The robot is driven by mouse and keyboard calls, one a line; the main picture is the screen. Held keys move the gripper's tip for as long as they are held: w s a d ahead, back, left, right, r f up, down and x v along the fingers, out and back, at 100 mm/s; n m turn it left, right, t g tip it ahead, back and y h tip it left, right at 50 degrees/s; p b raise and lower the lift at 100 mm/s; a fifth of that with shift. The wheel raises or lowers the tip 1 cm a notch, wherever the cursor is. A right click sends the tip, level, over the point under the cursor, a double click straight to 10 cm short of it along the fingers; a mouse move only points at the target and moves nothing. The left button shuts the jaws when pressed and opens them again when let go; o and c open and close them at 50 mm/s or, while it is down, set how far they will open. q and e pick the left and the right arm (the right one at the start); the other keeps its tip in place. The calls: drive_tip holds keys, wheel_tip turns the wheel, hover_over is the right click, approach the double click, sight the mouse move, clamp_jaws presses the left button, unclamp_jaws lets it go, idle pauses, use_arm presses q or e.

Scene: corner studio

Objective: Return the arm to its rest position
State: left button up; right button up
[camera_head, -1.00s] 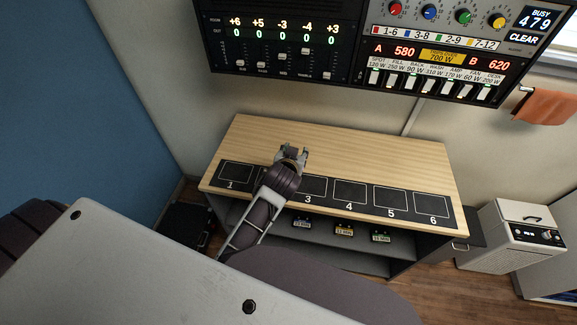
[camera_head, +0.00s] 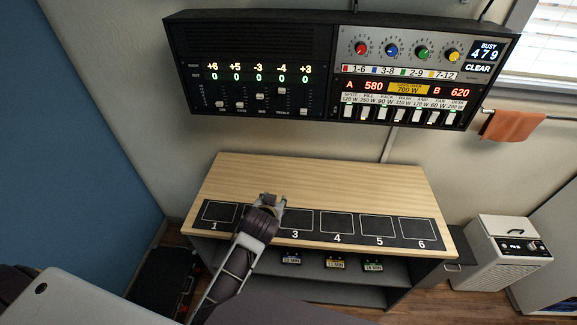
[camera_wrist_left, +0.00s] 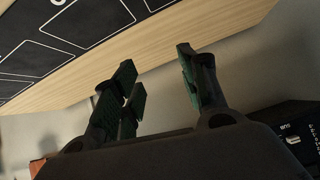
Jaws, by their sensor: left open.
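My left gripper (camera_head: 272,200) is in the head view, above the wooden bench top near the back edge of the black numbered strip (camera_head: 416,245). It hides most of square 2. In the left wrist view its two dark green finger pads (camera_wrist_left: 160,72) stand apart with nothing between them. Part of the numbered strip (camera_wrist_left: 62,42) and the bench's wooden edge (camera_wrist_left: 150,35) show beyond the fingers in that view. My right gripper is not in view.
A black wall panel (camera_head: 345,70) with sliders, knobs and switches hangs above the bench (camera_head: 330,180). A white appliance (camera_head: 505,250) stands at the right. The bench top looks bare.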

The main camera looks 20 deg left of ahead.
use_arm(q)
drive_tip(key=s+a+f+m+g+h, duration=0.1)
drive_tip(key=s+f+g, duration=0.15)
drive_tip(key=s, duration=0.75)
drive_tip(key=s+a+f+m+g+h, duration=0.15)
drive_tip(key=s+g, duration=0.25)
drive_tip(key=s, duration=0.5)
wheel_tip(320, 180, down, 32)
drive_tip(key=s+g, duration=0.1)
drive_tip(key=s, duration=0.2)
drive_tip(key=s+a+f, duration=0.2)
drive_tip(key=s+f, duration=0.8)
drive_tip(key=s, duration=0.1)
drive_tip(key=s+a+f+g, duration=0.1)
drive_tip(key=s+a+f, duration=0.1)
drive_tip(key=s+f, duration=0.8)
drive_tip(key=shift+s+a+f+y, duration=0.15)
drive_tip(key=shift+s+f+y, duration=0.15)
drive_tip(key=shift+s, duration=0.4)
